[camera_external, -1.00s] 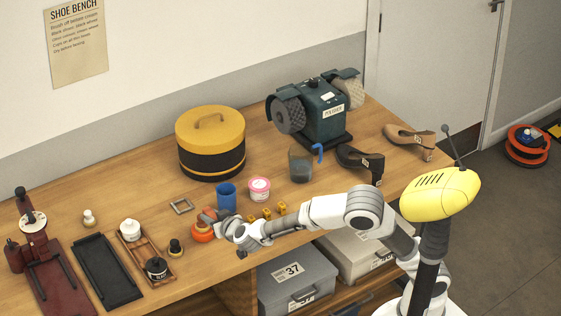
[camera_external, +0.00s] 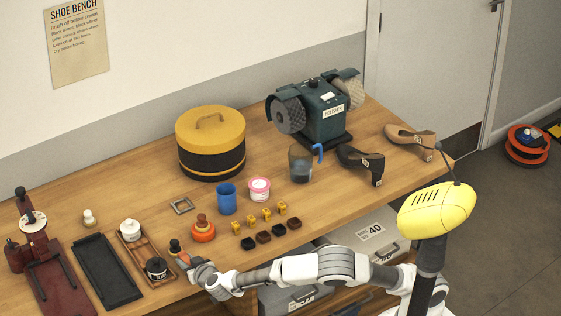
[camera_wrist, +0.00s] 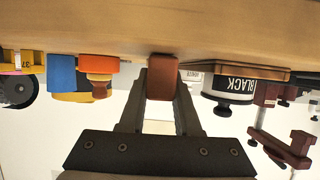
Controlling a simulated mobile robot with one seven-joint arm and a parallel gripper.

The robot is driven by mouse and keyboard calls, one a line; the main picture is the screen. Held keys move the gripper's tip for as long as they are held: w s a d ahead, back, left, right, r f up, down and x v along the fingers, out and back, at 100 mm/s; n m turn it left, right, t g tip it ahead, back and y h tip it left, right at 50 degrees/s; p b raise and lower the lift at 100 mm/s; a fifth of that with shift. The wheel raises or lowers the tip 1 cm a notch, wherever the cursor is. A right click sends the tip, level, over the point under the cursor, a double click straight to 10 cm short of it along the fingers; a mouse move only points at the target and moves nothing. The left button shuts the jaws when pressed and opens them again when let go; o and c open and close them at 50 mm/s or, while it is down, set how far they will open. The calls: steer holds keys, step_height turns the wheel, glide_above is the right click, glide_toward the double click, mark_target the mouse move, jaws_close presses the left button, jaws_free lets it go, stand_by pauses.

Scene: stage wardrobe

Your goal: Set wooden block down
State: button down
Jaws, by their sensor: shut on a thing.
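The wooden block (camera_wrist: 162,80) is reddish brown and sits between the fingers of my gripper (camera_wrist: 160,100) in the wrist view. My gripper is shut on it. In the external view the gripper (camera_external: 186,263) is at the bench's front edge, and a small orange-brown part of the block (camera_external: 183,257) shows at its tip. Whether the block touches the bench top cannot be told; the wrist view is upside down.
An orange jar with a brown knob (camera_external: 203,231) stands to the right, a blue cup (camera_external: 226,198) behind it. Yellow pieces (camera_external: 254,222) and small dark pieces (camera_external: 263,237) lie in rows. The wooden tray (camera_external: 133,249) holds white and black jars. A black tray (camera_external: 105,270) lies further left.

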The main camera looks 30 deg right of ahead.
steer(key=shift+f, duration=0.1)
steer(key=c, duration=0.6)
jaws_free()
steer(key=shift+s+r, duration=0.15)
steer(key=shift+r, duration=0.15)
steer(key=p+v, duration=0.3)
steer(key=v, duration=0.8)
steer(key=shift+s+r, duration=0.1)
steer(key=shift+s, duration=0.2)
